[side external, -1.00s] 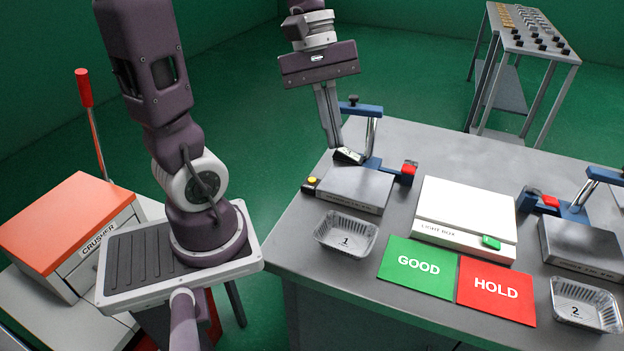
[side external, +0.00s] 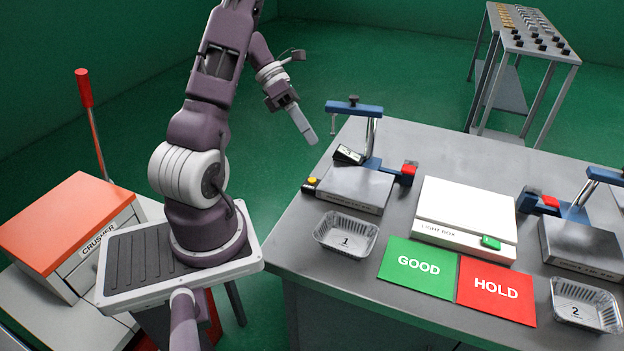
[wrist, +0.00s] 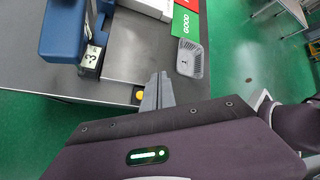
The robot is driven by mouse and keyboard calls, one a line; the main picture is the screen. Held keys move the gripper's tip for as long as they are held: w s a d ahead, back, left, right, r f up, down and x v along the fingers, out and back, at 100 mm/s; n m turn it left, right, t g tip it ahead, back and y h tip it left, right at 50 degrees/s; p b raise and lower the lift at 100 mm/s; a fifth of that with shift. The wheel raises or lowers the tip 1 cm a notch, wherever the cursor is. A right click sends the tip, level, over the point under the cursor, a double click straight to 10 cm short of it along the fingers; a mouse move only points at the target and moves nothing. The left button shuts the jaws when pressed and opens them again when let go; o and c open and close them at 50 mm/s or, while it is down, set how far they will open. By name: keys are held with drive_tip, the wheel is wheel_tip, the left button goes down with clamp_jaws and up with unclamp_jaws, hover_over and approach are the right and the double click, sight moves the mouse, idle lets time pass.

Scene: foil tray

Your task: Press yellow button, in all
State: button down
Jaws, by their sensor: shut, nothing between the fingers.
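The yellow button (side external: 311,181) sits on a small dark block at the left front corner of the left blue-armed press (side external: 352,106). It also shows in the wrist view (wrist: 139,96), just left of my fingers. My gripper (side external: 312,139) is shut and empty, its fingers pointing down and right. It is in the air above and apart from the button, left of the press. My gripper also shows in the wrist view (wrist: 160,78), with the fingertips together. I cannot tell whether the button is pushed in.
Foil tray 1 (side external: 322,240) stands in front of the press. A red button (side external: 409,169) is at the press's right. The light box (side external: 465,206), GOOD mat (side external: 417,264) and HOLD mat (side external: 496,289) lie right. The orange-topped crusher (side external: 66,219) stands far left.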

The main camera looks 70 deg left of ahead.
sight(309, 179)
drive_tip(key=shift+f, duration=4.35)
drive_tip(key=shift+f, duration=0.1)
drive_tip(key=shift+f, duration=0.3)
drive_tip(key=shift+f, duration=0.4)
drive_tip(key=shift+r, duration=0.85)
wheel_tip(309, 179, up, 5)
